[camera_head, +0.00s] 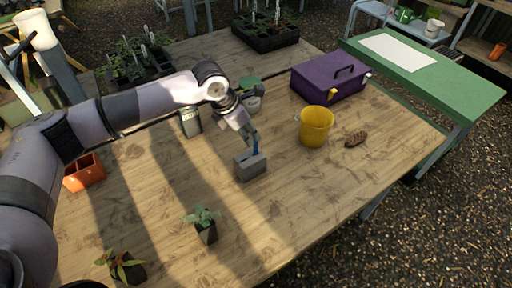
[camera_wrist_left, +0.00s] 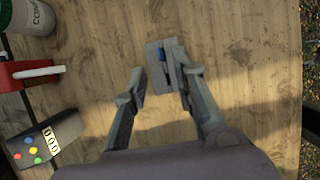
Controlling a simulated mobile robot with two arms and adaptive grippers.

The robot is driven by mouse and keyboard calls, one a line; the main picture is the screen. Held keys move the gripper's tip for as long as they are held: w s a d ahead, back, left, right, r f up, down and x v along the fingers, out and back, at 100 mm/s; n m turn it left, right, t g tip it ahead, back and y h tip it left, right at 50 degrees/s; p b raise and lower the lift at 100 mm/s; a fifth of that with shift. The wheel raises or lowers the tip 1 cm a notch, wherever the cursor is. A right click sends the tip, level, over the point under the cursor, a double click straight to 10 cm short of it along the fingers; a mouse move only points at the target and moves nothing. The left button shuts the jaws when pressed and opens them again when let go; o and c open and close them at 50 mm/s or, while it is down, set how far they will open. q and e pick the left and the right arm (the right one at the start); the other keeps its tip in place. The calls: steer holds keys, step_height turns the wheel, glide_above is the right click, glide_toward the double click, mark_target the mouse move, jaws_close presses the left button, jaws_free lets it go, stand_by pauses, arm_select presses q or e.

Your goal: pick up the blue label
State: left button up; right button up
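The blue label (camera_head: 255,145) stands upright in a grey block (camera_head: 250,168) on the wooden table, near the middle of the head view. In the left wrist view the blue label (camera_wrist_left: 163,55) shows from above, over the grey block (camera_wrist_left: 154,82). My left gripper (camera_head: 249,136) is just above the block, with its fingertips close to the label. In the left wrist view my left gripper (camera_wrist_left: 160,66) is open, its fingers apart on either side of the label. I cannot tell whether a finger touches it. My right gripper is not in view.
A yellow bucket (camera_head: 315,127), a pine-cone-like brown object (camera_head: 356,138) and a purple toolbox (camera_head: 325,80) stand to the right. Potted seedlings (camera_head: 207,229) are in front, an orange container (camera_head: 84,173) at left.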

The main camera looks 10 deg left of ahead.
mark_target(256, 152)
arm_select(q)
steer(key=x, duration=0.1)
steer(key=p+x, duration=0.1)
steer(key=x, duration=0.1)
steer(key=p+x, duration=0.1)
steer(key=shift+w+d, duration=0.3)
steer(key=shift+d, duration=0.1)
steer(key=shift+w+d+f+p, duration=0.1)
steer(key=shift+f+p, duration=0.2)
steer(key=shift+f, duration=0.2)
jaws_close()
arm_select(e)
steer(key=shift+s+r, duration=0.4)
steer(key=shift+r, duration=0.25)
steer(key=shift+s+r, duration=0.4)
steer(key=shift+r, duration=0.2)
